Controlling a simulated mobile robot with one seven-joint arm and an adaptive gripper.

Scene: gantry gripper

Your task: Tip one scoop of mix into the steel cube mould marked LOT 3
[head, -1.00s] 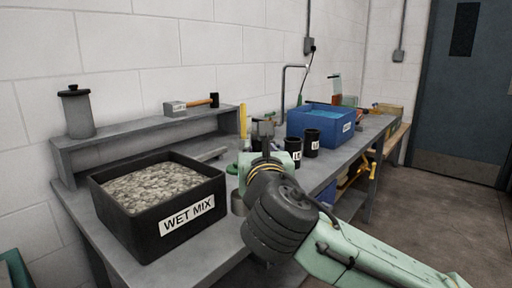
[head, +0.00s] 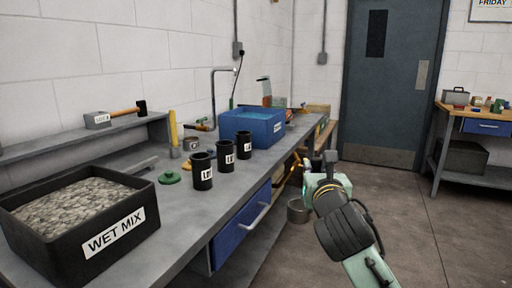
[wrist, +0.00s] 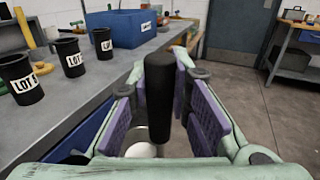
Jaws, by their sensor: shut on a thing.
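My gripper (head: 325,178) is shut on the black scoop handle (wrist: 159,95), which stands upright between the purple pads in the wrist view. The grey metal scoop cup (head: 298,210) hangs below, off the bench's front edge over the floor. Its pale inside (wrist: 141,150) shows partly, but I cannot tell whether it holds mix. Three black cylindrical moulds stand on the bench left of my gripper: near (head: 202,170), middle (head: 226,154) and far (head: 244,144). Each has a white LOT label; the numbers are not clearly readable. I make out no steel cube mould. The WET MIX tub (head: 62,262) is at left.
The bench (head: 190,222) has a blue drawer (head: 240,228) in front. A blue tub (head: 236,121), a green lid (head: 169,178) and a small grey labelled item (head: 191,143) sit on top. Open floor (head: 400,230) lies right, before a door (head: 383,85).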

